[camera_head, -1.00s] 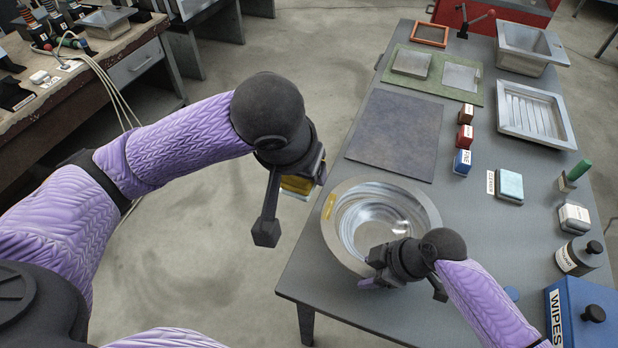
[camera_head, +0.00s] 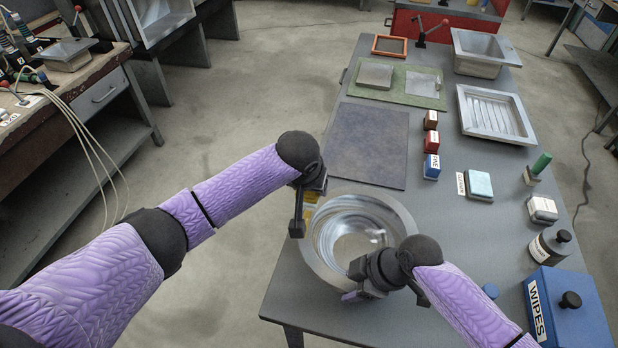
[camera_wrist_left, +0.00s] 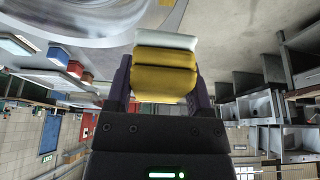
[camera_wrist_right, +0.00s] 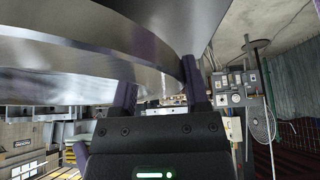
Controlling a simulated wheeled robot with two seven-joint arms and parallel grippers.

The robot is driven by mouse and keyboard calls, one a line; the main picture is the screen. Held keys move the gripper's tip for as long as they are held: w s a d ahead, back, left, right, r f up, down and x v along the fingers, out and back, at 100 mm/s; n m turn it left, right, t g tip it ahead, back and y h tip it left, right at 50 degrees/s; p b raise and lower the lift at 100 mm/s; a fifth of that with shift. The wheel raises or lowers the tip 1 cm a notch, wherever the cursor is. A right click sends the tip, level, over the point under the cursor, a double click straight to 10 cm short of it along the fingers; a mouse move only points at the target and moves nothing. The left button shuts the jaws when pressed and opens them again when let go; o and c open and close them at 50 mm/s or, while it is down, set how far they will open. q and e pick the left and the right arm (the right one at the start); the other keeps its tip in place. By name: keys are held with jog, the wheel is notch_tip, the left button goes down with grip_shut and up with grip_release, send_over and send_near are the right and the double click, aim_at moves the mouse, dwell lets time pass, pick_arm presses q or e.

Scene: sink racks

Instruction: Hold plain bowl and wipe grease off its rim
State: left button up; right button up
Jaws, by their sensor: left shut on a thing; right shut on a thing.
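The plain metal bowl (camera_head: 402,215) stands on the grey table near its front left corner. My right gripper (camera_head: 360,283) is shut on the bowl's near rim; the bowl wall (camera_wrist_right: 70,55) fills the upper left of the right wrist view. My left gripper (camera_head: 309,205) is shut on a yellow pad (camera_wrist_left: 165,82) with a white layer, seen between its fingers in the left wrist view. The pad is at the bowl's left rim in the head view; contact cannot be told. The grease on the rim is not distinguishable, as the left gripper covers that side.
A dark mat (camera_head: 366,145) lies beyond the bowl. Small blocks (camera_head: 431,142), a light blue pad (camera_head: 478,184), a dark bottle (camera_head: 549,246) and a blue wipes box (camera_head: 570,310) stand to the right. The table's left edge is close to the bowl.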

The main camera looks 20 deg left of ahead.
aim_at(306, 205)
pick_arm(q)
jog(key=shift+f, duration=2.4)
jog(key=shift+s, duration=0.3)
jog(key=shift+s+r, duration=0.55)
jog(key=shift+s, duration=0.3)
jog(key=shift+s+d, duration=0.15)
jog(key=shift+s, duration=2.5)
jog(key=shift+w+f, duration=0.2)
jog(key=shift+w, duration=1.05)
jog(key=shift+w+f, duration=0.25)
jog(key=shift+w, duration=1)
jog(key=shift+w+f, duration=0.2)
jog(key=shift+w, duration=1.05)
jog(key=shift+w+r, duration=0.15)
jog(key=shift+r, duration=0.1)
jog(key=shift+a+r, duration=0.2)
jog(key=shift+r, duration=3.45)
jog(key=shift+s+d, duration=0.15)
jog(key=shift+s, duration=0.05)
